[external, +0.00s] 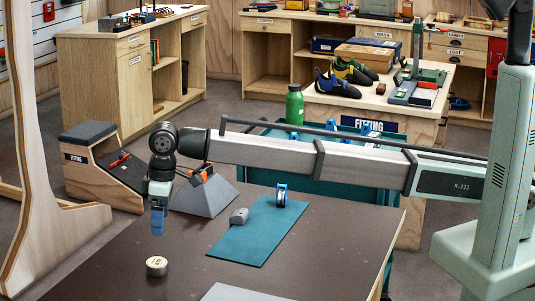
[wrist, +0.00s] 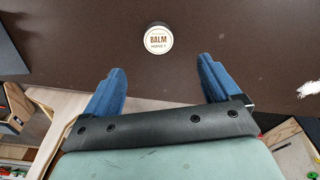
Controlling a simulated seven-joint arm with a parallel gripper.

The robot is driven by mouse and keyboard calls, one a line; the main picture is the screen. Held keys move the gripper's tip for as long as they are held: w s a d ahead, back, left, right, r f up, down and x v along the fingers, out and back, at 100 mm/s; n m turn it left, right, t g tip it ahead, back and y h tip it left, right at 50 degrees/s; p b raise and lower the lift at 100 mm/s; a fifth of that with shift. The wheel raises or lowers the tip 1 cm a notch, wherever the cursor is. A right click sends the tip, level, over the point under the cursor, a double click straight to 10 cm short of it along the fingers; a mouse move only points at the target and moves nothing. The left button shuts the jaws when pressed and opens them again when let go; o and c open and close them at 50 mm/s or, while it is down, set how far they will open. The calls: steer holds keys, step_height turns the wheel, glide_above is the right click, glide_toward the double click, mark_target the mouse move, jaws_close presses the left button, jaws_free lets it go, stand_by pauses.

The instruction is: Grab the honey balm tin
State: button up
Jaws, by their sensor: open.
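The honey balm tin (external: 157,267) is a small round tin with a pale lid, lying on the dark table top near its front left. In the wrist view its lid (wrist: 158,39) reads "BALM HONEY" and sits a little beyond my fingertips, roughly centred between them. My gripper (external: 158,222) hangs above the table, over and slightly behind the tin in the external view. In the wrist view my gripper (wrist: 160,76) has its two blue fingers wide apart with nothing between them. The tin is not touched.
On the dark table (external: 130,245), a teal mat (external: 255,232) holds a grey object (external: 239,216) and a blue-and-white roll (external: 281,195). A grey pyramid-shaped block (external: 204,193) stands behind. A grey flat item (external: 240,292) lies at the front edge. The table around the tin is clear.

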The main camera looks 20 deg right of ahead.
glide_above(157, 262)
steer(key=d, duration=0.1)
steer(key=f, duration=0.8)
steer(key=shift+s, duration=0.3)
steer(key=shift+w+a+f, duration=0.1)
steer(key=shift+a+f, duration=0.05)
steer(key=shift+f, duration=0.7)
steer(key=shift+w+a+f, duration=0.15)
steer(key=shift+f, duration=0.75)
steer(key=shift+w+a+f, duration=0.1)
steer(key=shift+a+f, duration=0.05)
steer(key=shift+f, duration=0.7)
steer(key=c, duration=1.2)
